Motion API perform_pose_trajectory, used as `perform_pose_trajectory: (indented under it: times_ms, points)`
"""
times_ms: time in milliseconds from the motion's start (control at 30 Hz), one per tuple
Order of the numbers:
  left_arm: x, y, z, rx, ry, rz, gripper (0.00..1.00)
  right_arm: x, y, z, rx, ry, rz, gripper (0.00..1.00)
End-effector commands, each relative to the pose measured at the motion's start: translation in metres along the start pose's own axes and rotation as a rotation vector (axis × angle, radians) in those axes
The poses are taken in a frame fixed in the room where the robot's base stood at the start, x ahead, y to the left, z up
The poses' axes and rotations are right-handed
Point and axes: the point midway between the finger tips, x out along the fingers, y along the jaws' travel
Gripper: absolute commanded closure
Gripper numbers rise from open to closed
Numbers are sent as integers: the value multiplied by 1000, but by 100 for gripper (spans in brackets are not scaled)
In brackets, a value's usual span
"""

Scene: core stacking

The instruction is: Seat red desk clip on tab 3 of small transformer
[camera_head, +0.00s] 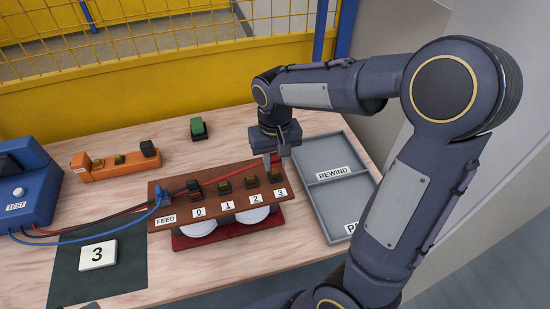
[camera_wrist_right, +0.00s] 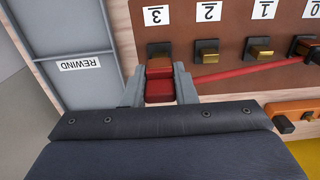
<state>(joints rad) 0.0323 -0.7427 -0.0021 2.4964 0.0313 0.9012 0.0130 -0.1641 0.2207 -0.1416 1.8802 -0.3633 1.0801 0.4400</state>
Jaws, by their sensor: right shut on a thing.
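The small transformer has a brown board (camera_head: 185,208) with posts labelled FEED, 0, 1, 2 and 3, above white coils and a dark red base. My right gripper (camera_head: 273,165) is at the board's right end, beside tab 3 (camera_head: 279,180). In the right wrist view it is shut on the red desk clip (camera_wrist_right: 160,91), whose front end is against or just in front of the dark block of tab 3 (camera_wrist_right: 159,49). I cannot tell whether the clip is on the tab. The clip is mostly hidden in the head view. My left gripper is not in view.
A red lead (camera_wrist_right: 240,71) crosses the board behind the tabs. A blue clip (camera_head: 163,192) is at FEED. A blue TEST box (camera_head: 30,180), orange block (camera_head: 122,171), green-topped block (camera_head: 198,128) and "3" card (camera_head: 98,255) stand around. The grey REWIND tray (camera_head: 322,193) is right.

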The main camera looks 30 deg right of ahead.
Motion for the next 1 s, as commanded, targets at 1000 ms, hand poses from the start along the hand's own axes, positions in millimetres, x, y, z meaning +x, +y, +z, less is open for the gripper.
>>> perform_pose_trajectory:
  times_ms: [1000]
  points:
    - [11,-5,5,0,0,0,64,18,0,0,0,0,0,97]
